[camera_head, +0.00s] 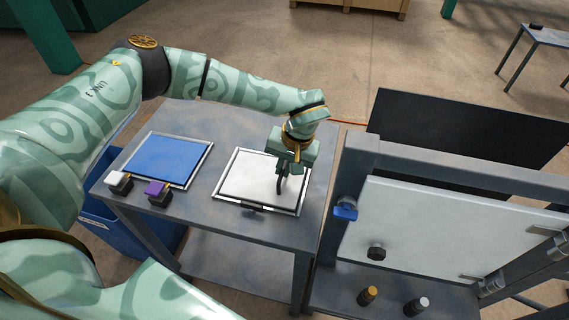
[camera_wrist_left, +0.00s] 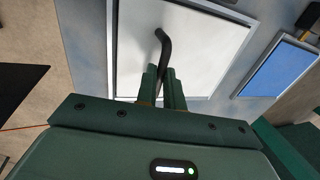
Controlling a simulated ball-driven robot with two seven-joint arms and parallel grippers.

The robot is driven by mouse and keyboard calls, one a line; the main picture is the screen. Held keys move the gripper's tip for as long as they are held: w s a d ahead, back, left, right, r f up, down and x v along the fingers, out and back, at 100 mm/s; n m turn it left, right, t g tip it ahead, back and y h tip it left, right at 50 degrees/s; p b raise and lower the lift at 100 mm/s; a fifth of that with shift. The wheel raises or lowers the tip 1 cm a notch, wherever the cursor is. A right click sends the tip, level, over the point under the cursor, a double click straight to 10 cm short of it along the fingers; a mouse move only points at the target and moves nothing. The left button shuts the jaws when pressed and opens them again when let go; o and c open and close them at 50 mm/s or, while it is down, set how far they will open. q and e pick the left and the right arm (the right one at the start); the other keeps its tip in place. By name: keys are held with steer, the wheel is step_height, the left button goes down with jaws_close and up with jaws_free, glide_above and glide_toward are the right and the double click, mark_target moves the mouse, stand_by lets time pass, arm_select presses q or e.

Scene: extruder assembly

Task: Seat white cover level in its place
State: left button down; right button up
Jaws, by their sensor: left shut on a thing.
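The white cover (camera_head: 249,178) lies over a light-edged frame on the grey table, and it fills most of the wrist view (camera_wrist_left: 200,55). I cannot tell whether it sits fully down in the frame. A dark curved handle (camera_wrist_left: 163,47) rises from the cover. My left gripper (camera_head: 283,175) is above the right part of the cover, pointing down. Its fingers (camera_wrist_left: 162,88) are shut on the handle. The fingers hide the handle's lower part in the wrist view. My right gripper is in neither view.
A blue panel (camera_head: 165,160) in a similar frame lies to the left on the table (camera_head: 205,228). A white-topped block (camera_head: 118,183) and a purple-topped block (camera_head: 157,191) stand at the front left edge. A fixture with a large pale panel (camera_head: 440,225) stands close on the right.

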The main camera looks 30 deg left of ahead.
arm_select(q)
steer(key=shift+p, duration=0.5)
stand_by(0.8)
steer(key=shift+s+f, duration=0.15)
steer(key=shift+f, duration=0.25)
stand_by(0.6)
steer(key=c, duration=1.4)
jaws_free()
steer(key=shift+c, duration=0.2)
steer(key=shift+r, duration=0.15)
step_height(320, 180, up, 7)
steer(key=p, duration=0.6)
